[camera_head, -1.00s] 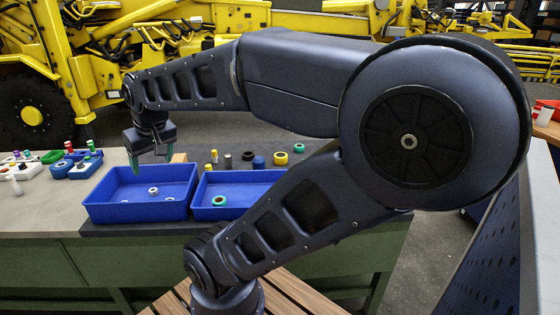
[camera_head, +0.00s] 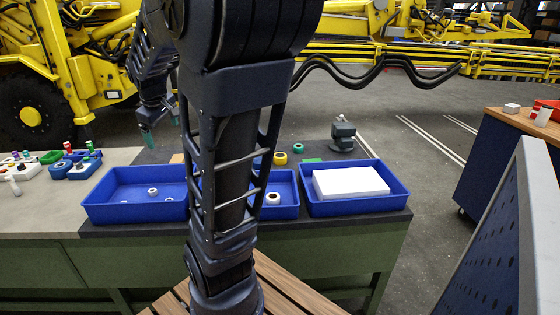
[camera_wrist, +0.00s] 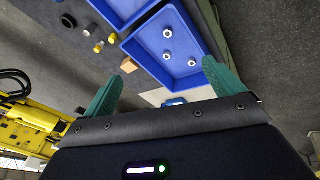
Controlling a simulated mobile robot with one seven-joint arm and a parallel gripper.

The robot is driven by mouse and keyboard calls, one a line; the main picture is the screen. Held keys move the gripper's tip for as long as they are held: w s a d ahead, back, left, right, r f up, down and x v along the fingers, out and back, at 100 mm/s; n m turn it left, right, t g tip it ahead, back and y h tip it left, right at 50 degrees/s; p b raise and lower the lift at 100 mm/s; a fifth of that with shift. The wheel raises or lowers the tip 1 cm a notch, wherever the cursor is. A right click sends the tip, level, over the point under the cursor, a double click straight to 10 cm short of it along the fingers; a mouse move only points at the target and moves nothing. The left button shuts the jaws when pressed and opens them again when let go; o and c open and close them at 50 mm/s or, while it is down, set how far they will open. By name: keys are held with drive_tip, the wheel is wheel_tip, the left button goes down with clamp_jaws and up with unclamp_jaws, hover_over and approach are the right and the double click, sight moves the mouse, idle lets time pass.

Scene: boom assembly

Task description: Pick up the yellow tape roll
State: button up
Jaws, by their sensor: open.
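The yellow tape roll (camera_head: 280,158) lies on the dark bench top behind the blue trays in the head view, just right of my arm. I cannot make it out in the wrist view. My gripper (camera_head: 160,127) is open and empty, raised at the back left above and behind the left tray, well left of the roll. Its two green fingers stand apart in the wrist view (camera_wrist: 162,69). My arm hides part of the bench between gripper and roll.
A green tape roll (camera_head: 299,148) lies right of the yellow one. Blue trays line the front: the left tray (camera_head: 135,211) holds white rings, the right tray (camera_head: 355,208) a white block. A grey vise-like tool (camera_head: 343,133) stands behind. Small yellow-topped items (camera_wrist: 112,39) show in the wrist view.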

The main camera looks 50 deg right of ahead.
drive_tip(key=w+d+f+n+h, duration=0.1)
drive_tip(key=w+d+n, duration=0.1)
drive_tip(key=w+d, duration=0.35)
drive_tip(key=w+d+f+n, duration=0.1)
drive_tip(key=w+d+n, duration=0.15)
drive_tip(key=d, duration=0.55)
drive_tip(key=n+g+h, duration=0.1)
drive_tip(key=n+g, duration=0.2)
drive_tip(key=n, duration=0.8)
hover_over(280, 155)
drive_tip(key=a, duration=0.4)
wheel_tip(280, 155, down, 27)
drive_tip(key=shift+m+h, duration=0.25)
drive_tip(key=shift+h, duration=0.05)
drive_tip(key=x, duration=0.7)
drive_tip(key=s+x, duration=0.1)
drive_tip(key=x, duration=0.2)
drive_tip(key=shift+f, duration=0.3)
drive_tip(key=c, duration=1.2)
drive_tip(key=shift+r, duration=0.15)
